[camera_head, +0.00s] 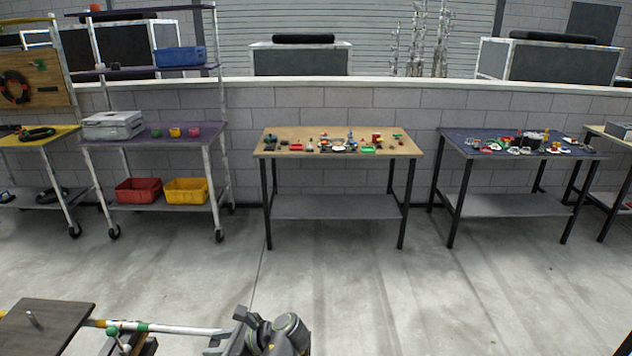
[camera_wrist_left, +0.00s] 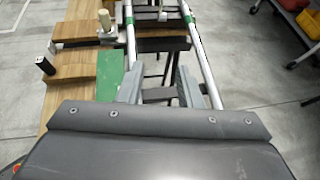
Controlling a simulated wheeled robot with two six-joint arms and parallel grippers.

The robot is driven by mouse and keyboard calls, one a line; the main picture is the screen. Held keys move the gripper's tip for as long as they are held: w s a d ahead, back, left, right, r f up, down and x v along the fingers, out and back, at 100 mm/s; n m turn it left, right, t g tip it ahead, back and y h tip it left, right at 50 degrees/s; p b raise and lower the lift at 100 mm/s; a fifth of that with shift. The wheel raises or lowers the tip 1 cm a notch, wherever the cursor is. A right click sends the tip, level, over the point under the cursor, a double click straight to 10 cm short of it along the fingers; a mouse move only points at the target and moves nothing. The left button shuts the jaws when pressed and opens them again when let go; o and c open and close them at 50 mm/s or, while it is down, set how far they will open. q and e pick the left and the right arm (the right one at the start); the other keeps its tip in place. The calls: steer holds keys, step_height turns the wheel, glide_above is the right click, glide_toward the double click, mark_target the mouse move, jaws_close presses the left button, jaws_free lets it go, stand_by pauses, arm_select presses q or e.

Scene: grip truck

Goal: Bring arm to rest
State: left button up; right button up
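My left gripper (camera_head: 226,330) is at the bottom of the head view, its fingers by the end of a pale pole of the wooden-decked truck (camera_head: 45,325). In the left wrist view the gripper (camera_wrist_left: 160,80) is open, with a clear gap between its two grey fingers. The truck's two metal rails (camera_wrist_left: 200,62) run just outside the fingers. Dark crossbars show in the gap, and I see nothing clamped. Contact between fingers and rails cannot be told. My right gripper is not in view.
Wooden boards (camera_wrist_left: 75,65) and a green panel (camera_wrist_left: 110,75) lie left of the fingers in the wrist view. A wooden-topped table (camera_head: 290,150), a blue-topped table (camera_head: 455,148) and a shelf cart (camera_head: 160,145) stand along the wall. The concrete floor (camera_head: 400,300) between is clear.

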arm_select(q)
steer(key=s+a+f+n+h, duration=0.2)
steer(key=s+a+f+n, duration=0.15)
steer(key=s, duration=0.25)
steer(key=s+a+f+n+g+h, duration=0.1)
steer(key=s+a+f+n+h, duration=0.15)
steer(key=s+n, duration=0.2)
steer(key=s+a+f+n+h, duration=0.1)
steer(key=s+a+f+n, duration=0.25)
steer(key=s, duration=0.35)
steer(key=s+d+r+n+t+h, duration=0.1)
steer(key=s+r+n+h, duration=0.3)
steer(key=s, duration=0.4)
steer(key=s+d+r+n+t+h, duration=0.1)
steer(key=s+r+n, duration=0.35)
steer(key=s, duration=0.45)
step_height(320, 180, down, 25)
steer(key=a+g, duration=0.1)
steer(key=a, duration=0.1)
steer(key=s+d+f+g, duration=0.1)
steer(key=s+f, duration=1.3)
steer(key=f, duration=0.2)
steer(key=shift+s+d+f+n+h, duration=0.2)
steer(key=shift+d+n+h, duration=0.05)
steer(key=shift+n+h, duration=0.2)
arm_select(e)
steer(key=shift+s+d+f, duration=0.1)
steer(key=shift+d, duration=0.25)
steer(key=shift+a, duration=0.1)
